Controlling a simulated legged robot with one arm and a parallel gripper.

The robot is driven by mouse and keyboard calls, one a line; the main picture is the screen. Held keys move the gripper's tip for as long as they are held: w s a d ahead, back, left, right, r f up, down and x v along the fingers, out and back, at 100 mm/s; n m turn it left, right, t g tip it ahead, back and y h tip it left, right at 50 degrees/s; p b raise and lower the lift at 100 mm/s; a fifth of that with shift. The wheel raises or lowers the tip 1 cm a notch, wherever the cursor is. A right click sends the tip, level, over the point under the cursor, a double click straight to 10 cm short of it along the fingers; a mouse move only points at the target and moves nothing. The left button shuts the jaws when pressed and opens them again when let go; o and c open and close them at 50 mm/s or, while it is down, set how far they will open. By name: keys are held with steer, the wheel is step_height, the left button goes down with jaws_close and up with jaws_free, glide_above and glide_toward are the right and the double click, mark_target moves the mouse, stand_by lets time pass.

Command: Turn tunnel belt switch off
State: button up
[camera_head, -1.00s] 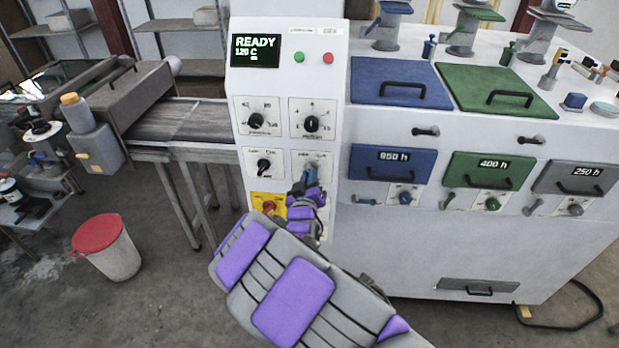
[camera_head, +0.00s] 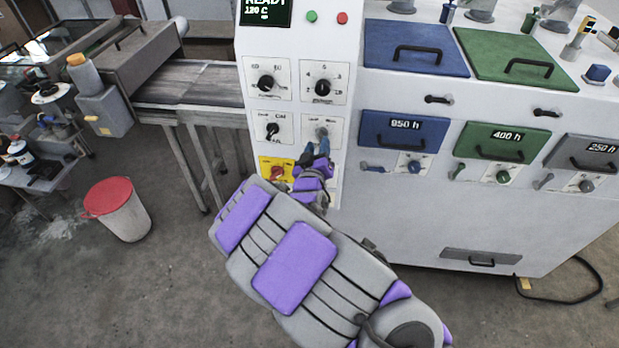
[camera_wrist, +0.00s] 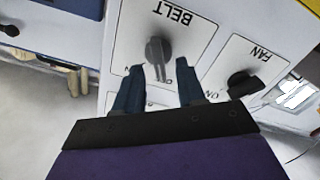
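The belt switch is a grey rotary knob (camera_wrist: 158,50) on a white plate labelled BELT, upside down in the wrist view. Its long grip runs nearly vertically in that picture; the small position lettering beside it is partly hidden. In the head view the knob (camera_head: 322,132) shows just above my gripper (camera_head: 318,150). In the wrist view my gripper (camera_wrist: 158,88) has its two blue fingers apart, one on each side below the knob's lower end. Nothing is held between them. I cannot tell whether a finger touches the knob.
The black FAN knob (camera_wrist: 243,84) is close beside the belt plate. A red knob on a yellow plate (camera_head: 278,173) is just left of my gripper. Blue (camera_head: 404,133) and green (camera_head: 503,148) drawers are to the right; a red-lidded bin (camera_head: 118,212) stands on the floor.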

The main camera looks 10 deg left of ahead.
steer(key=s+p, duration=1.1)
steer(key=s, duration=0.4)
steer(key=shift+s+a+p, duration=0.15)
steer(key=shift+a+p, duration=0.25)
steer(key=shift+a, duration=0.05)
stand_by(0.3)
